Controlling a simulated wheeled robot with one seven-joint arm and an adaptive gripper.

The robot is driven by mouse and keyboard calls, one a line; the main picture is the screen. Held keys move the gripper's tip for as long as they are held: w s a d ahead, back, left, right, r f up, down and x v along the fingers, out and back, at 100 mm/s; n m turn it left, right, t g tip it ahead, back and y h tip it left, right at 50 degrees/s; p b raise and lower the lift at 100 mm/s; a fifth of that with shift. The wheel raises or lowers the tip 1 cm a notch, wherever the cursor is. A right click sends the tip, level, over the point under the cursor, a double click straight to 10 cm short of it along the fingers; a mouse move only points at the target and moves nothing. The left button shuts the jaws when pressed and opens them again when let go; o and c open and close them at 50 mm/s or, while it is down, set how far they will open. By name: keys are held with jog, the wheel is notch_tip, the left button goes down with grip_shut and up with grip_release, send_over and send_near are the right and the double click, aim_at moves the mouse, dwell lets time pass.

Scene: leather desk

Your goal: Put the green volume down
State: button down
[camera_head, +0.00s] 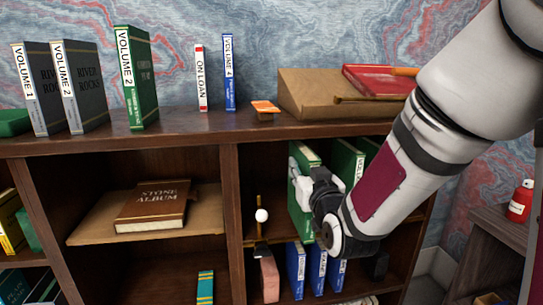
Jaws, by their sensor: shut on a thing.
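A green volume (303,226) is upright in the right-hand upper compartment of the shelf. My gripper (300,186) is shut on it, with its fingers at the book's side and my wrist to the right. The fingers and wrist hide part of the cover, and I cannot tell whether its bottom edge touches the shelf board. More green books (347,158) stand just behind and to the right. Another green book marked VOLUME 2 (140,80) stands on the shelf top at the left.
Two dark books (82,85), a red-labelled ON LOAN marker (201,78), a blue volume (229,73) and a sloped wooden stand (310,92) occupy the top. A brown album (155,205) lies in the left compartment.

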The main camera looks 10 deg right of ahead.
jog(key=w+b, duration=0.1)
jog(key=w, duration=1)
jog(key=shift+w, duration=0.15)
jog(key=shift+f+b, duration=0.8)
jog(key=shift+f, duration=1.15)
jog(key=c, duration=1.4)
grip_release()
jog(key=shift+o, duration=0.2)
jog(key=s, duration=1.2)
jog(key=shift+s, duration=0.15)
